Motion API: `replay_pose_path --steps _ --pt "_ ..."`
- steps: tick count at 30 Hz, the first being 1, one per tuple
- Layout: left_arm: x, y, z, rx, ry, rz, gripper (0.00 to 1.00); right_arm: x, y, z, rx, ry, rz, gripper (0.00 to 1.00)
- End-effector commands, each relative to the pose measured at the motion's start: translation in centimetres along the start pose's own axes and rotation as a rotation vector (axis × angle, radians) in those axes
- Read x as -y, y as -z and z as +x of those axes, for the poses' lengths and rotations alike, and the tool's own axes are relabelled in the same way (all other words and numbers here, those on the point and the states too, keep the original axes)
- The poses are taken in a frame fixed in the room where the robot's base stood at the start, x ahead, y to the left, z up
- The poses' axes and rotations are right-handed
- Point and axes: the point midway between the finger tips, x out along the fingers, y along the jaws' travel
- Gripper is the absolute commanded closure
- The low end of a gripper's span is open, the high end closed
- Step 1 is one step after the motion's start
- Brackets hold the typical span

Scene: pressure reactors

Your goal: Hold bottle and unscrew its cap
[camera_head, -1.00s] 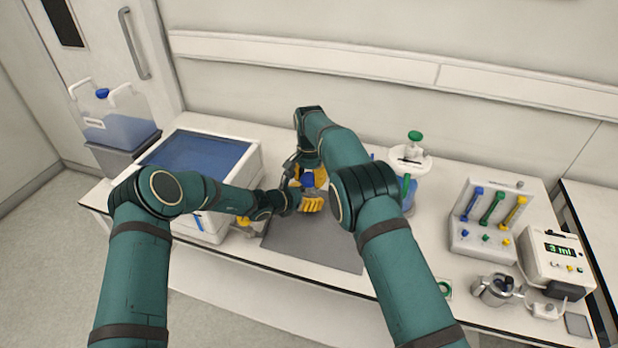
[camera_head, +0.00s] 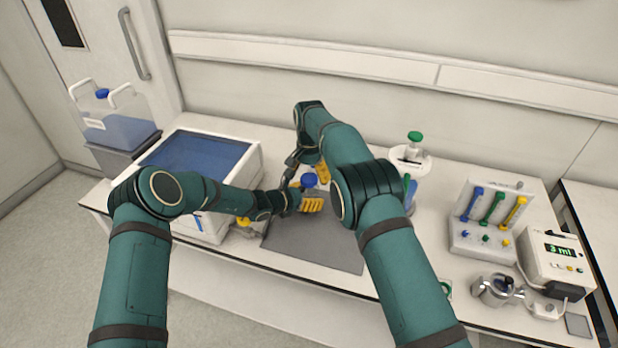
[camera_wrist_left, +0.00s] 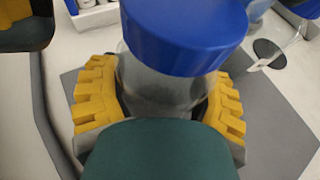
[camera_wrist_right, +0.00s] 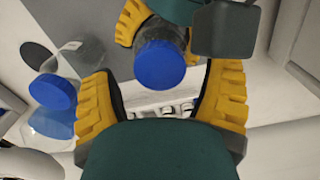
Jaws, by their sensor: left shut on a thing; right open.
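The clear bottle (camera_wrist_left: 160,85) stands in my left gripper (camera_wrist_left: 158,105), which is shut on its body with a yellow finger on each side. Its blue cap (camera_wrist_left: 185,35) sits on top of the bottle; how tightly it is screwed cannot be seen. The cap also shows in the head view (camera_head: 309,180) and in the right wrist view (camera_wrist_right: 160,64). My right gripper (camera_wrist_right: 160,100) is open and empty, its yellow fingers spread wide. It is close to the cap but apart from it. In the head view my right forearm partly hides this gripper.
Another clear vessel with a blue cap (camera_wrist_right: 52,92) shows at the left of the right wrist view. A grey mat (camera_head: 315,245) lies below the grippers. A blue-topped white box (camera_head: 245,165) stands left; a green-capped vessel (camera_head: 414,155) and a rack (camera_head: 485,225) stand right.

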Motion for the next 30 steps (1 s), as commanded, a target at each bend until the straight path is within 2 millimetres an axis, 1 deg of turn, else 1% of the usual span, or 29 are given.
replay_pose_path --steps 1,6,14,24,27,30 --pt "0.0 0.0 0.0 0.0 0.0 0.0 1.0 0.0 0.0 -0.8 -0.001 0.001 0.0 0.22" --pt "0.0 0.0 0.0 0.0 0.0 0.0 1.0 0.0 0.0 -2.8 -0.002 0.001 0.0 0.22" --pt "0.0 0.0 0.0 0.0 0.0 0.0 1.0 0.1 -0.2 -3.6 0.007 0.0 -0.027 0.21" --pt "0.0 0.0 0.0 0.0 0.0 0.0 1.0 0.0 -0.1 -6.2 0.004 0.002 -0.099 0.21" --pt "0.0 0.0 0.0 0.0 0.0 0.0 1.0 0.0 0.0 -6.3 0.002 0.0 -0.106 0.21" --pt "0.0 0.0 0.0 0.0 0.0 0.0 1.0 0.0 0.0 -5.5 0.003 -0.001 -0.108 0.21"
